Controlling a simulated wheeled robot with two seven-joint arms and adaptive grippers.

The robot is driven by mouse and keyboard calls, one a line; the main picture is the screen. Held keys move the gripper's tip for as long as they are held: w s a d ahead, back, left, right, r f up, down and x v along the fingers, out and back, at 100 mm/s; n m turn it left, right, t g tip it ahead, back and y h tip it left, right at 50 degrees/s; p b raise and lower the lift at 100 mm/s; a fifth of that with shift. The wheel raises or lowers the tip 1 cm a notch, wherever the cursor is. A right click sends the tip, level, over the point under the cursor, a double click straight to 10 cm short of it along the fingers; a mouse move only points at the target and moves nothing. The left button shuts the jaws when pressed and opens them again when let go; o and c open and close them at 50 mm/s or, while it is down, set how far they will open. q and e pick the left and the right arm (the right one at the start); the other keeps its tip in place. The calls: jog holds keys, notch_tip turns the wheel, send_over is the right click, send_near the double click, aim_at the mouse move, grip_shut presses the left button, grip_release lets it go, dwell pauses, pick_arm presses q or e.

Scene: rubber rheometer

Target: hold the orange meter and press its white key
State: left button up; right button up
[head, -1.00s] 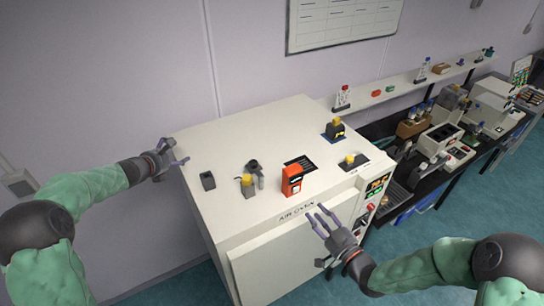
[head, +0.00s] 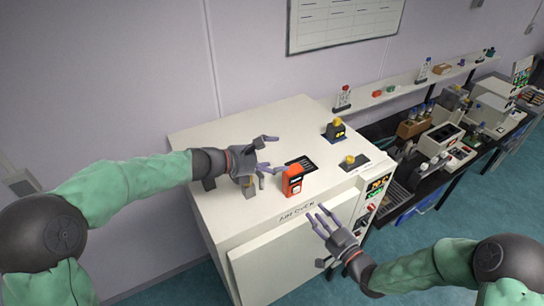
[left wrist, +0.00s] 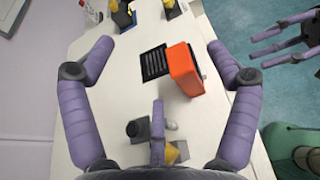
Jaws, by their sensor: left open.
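The orange meter (head: 292,181) stands upright on the white oven top near its front edge, with a dark display and a pale key on its front in the head view. In the left wrist view the orange meter (left wrist: 185,70) lies ahead, between the finger directions and nearer the right finger. My left gripper (head: 268,155) is open and empty, just left of the meter and apart from it. Its spread fingers also show in the left wrist view (left wrist: 155,60). My right gripper (head: 324,221) is open and empty in front of the oven's front edge.
The white air oven (head: 215,131) carries a black vent grille (head: 303,164) behind the meter and two dark devices with yellow knobs (head: 335,129) farther right. Small dark and yellow items (left wrist: 138,130) lie under my left gripper. A bench with instruments stands at right.

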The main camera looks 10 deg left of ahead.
pick_arm(q)
send_near(291, 174)
jog(key=w+f, duration=0.1)
jog(key=w+d+f, duration=0.1)
jog(key=w, duration=0.1)
jog(key=w+d+f, duration=0.1)
jog(key=shift+w+f, duration=0.2)
jog(key=shift+f, duration=0.2)
jog(key=x, duration=0.7)
jog(key=shift+w+d, duration=0.15)
jog(key=shift+d, duration=0.1)
jog(key=c, duration=1.4)
pick_arm(e)
grip_shut()
